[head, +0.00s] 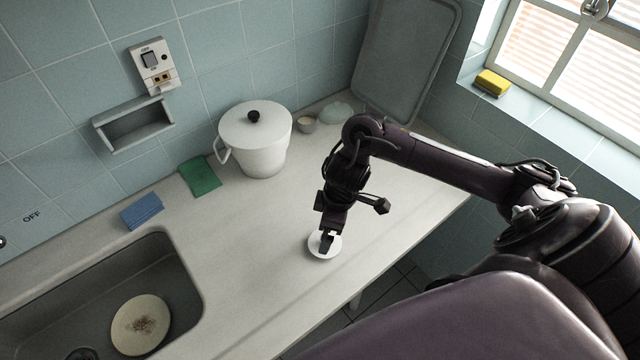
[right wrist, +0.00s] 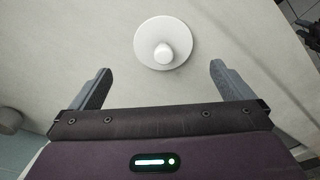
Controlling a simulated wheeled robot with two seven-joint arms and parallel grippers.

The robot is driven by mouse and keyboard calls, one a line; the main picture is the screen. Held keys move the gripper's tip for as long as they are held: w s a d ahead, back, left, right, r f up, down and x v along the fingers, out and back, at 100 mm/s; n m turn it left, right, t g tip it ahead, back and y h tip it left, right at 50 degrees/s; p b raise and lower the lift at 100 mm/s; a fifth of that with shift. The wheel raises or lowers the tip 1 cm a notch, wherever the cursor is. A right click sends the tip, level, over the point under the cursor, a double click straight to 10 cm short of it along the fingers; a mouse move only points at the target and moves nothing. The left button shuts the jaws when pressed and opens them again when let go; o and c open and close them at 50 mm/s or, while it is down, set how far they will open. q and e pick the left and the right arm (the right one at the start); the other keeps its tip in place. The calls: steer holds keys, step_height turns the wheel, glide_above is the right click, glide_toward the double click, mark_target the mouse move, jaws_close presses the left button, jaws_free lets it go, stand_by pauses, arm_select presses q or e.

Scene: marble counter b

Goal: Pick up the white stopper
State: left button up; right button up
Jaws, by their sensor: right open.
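The white stopper (head: 316,246) is a flat round disc lying on the counter, below my right gripper (head: 326,243) in the head view, which partly covers it. In the right wrist view the stopper (right wrist: 163,43) shows whole, with a raised round knob at its middle. My right gripper (right wrist: 160,85) is open, its two fingers apart and empty. The stopper lies beyond the fingertips in that view, roughly centred between them, and neither finger appears to touch it. My left gripper is not in view.
A sink (head: 190,290) holding a dirty plate (head: 141,325) is at the lower left. A blue sponge (head: 142,211), a green cloth (head: 200,177) and a white lidded pot (head: 262,150) stand along the wall. A grey tray (head: 405,60) leans behind. The counter around the stopper is clear.

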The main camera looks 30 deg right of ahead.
steer(key=f, duration=0.3)
steer(key=shift+s+a, duration=0.3)
steer(key=shift+a, duration=0.1)
steer(key=f, duration=0.2)
steer(key=shift+w+a+f, duration=0.1)
steer(key=shift+w+f, duration=0.25)
steer(key=shift+w, duration=0.05)
steer(key=shift+f, duration=0.4)
steer(key=c, duration=0.9)
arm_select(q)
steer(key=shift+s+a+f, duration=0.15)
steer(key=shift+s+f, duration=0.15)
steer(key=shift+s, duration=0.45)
arm_select(e)
steer(key=shift+c, duration=0.5)
steer(key=shift+r, duration=0.15)
